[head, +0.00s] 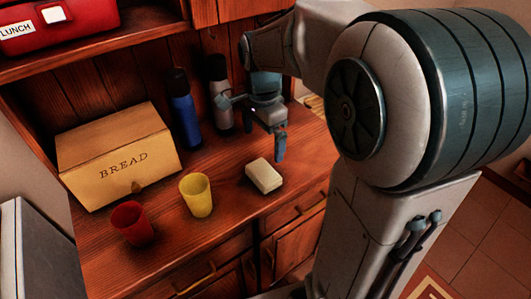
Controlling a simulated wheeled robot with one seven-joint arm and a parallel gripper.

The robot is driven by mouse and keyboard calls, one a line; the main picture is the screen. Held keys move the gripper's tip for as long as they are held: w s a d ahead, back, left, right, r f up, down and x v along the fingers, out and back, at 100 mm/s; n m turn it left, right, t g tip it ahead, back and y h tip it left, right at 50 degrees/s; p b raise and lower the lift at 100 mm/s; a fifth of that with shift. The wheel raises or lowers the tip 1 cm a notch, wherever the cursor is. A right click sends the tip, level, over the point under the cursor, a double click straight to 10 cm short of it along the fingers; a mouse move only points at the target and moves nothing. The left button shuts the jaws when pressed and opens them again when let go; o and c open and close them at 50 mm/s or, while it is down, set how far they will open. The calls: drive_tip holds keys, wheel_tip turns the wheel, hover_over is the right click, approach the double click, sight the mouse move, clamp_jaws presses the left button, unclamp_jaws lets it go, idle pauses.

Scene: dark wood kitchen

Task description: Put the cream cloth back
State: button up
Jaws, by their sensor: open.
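A small cream block with rounded edges (263,177), which looks like the folded cream cloth, lies on the wooden counter right of the yellow cup. My gripper (252,128) is above the counter, just behind and above the cream block in the picture. Its fingers are spread apart, with no object seen between them. One finger hangs down close behind the block; I cannot tell the exact gap.
A yellow cup (196,195) and a red cup (131,223) stand near the counter's front. A bread box (118,155), a blue bottle (183,110) and a grey bottle (221,95) stand behind. A red lunch box (55,22) sits on the shelf above. Drawers are below the counter.

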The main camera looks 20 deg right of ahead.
drive_tip(key=s+f+n+t, duration=0.2)
drive_tip(key=s+n, duration=1.1)
drive_tip(key=n, duration=0.1)
drive_tip(key=shift+s+a+f, duration=0.2)
drive_tip(key=shift+s+f, duration=0.05)
drive_tip(key=shift+s, duration=0.05)
idle(0.5)
